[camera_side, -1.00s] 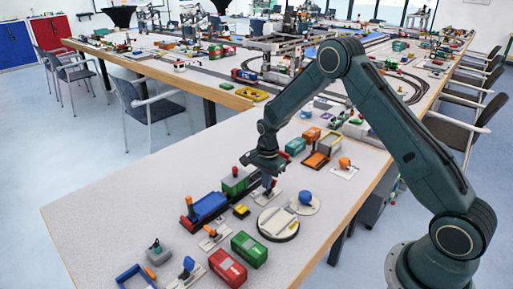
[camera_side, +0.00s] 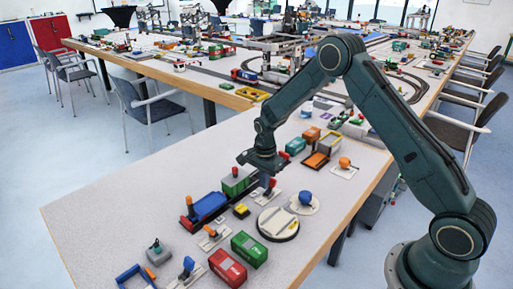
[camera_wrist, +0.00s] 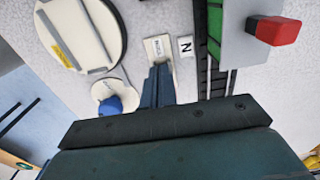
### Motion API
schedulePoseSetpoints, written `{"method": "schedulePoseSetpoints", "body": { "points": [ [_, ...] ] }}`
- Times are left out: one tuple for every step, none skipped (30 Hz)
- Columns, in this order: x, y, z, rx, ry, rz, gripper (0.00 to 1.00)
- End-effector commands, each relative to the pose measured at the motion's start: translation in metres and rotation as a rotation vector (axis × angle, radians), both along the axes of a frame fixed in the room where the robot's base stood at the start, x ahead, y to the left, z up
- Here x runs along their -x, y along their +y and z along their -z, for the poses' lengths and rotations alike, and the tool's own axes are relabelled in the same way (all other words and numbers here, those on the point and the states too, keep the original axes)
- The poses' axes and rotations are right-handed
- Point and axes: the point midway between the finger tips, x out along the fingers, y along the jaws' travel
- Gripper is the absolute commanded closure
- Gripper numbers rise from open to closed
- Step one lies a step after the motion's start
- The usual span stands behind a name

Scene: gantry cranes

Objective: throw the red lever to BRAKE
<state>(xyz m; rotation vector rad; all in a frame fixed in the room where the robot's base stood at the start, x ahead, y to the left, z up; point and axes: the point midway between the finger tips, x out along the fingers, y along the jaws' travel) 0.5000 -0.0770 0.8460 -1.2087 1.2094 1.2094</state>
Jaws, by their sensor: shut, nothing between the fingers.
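My gripper (camera_side: 265,178) points down over the near table, its fingers shut and empty. The red lever (camera_side: 271,183) shows as a small red knob right at the fingertips, above a pale base plate (camera_side: 266,197). I cannot tell whether the fingers touch it. In the wrist view my shut fingers (camera_wrist: 158,70) reach over a pale plate (camera_wrist: 157,46) with small vertical lettering that may read BRAKE. A separate N label (camera_wrist: 185,46) lies to its right. The fingers hide the lever in that view, so its setting cannot be told.
A green wagon with a red top (camera_side: 235,182) stands on the track left of my gripper; its red block (camera_wrist: 275,31) shows at upper right in the wrist view. A round turntable (camera_side: 278,224) and a blue knob on a disc (camera_side: 305,198) are close on the right.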

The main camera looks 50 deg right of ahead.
Motion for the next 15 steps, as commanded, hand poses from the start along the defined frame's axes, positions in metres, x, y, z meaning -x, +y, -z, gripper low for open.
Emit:
{"method": "schedulePoseSetpoints", "body": {
  "points": [
    [0.0, 0.0, -0.004, 0.0, -0.001, 0.0, 1.0],
    [0.0, 0.0, -0.006, 0.0, -0.002, 0.0, 1.0],
    [0.0, 0.0, -0.009, 0.0, -0.002, 0.0, 1.0],
    [0.0, 0.0, -0.011, 0.0, -0.002, 0.0, 1.0],
    [0.0, 0.0, -0.013, 0.0, -0.002, 0.0, 1.0],
    [0.0, 0.0, -0.016, 0.0, -0.001, 0.0, 1.0],
    [0.0, 0.0, -0.018, 0.0, -0.001, 0.0, 1.0],
    [0.0, 0.0, -0.02, 0.0, -0.001, 0.0, 1.0],
    [0.0, 0.0, -0.023, 0.0, -0.002, 0.0, 1.0],
    [0.0, 0.0, -0.025, 0.0, -0.002, 0.0, 1.0],
    [0.0, 0.0, -0.027, 0.0, -0.003, 0.0, 1.0],
    [0.0, 0.0, -0.03, 0.0, -0.002, 0.0, 1.0],
    [0.0, 0.0, -0.032, 0.0, -0.002, 0.0, 1.0],
    [0.0, 0.0, -0.034, 0.0, -0.002, 0.0, 1.0],
    [0.0, 0.0, -0.037, 0.0, -0.002, 0.0, 1.0]
  ]
}}
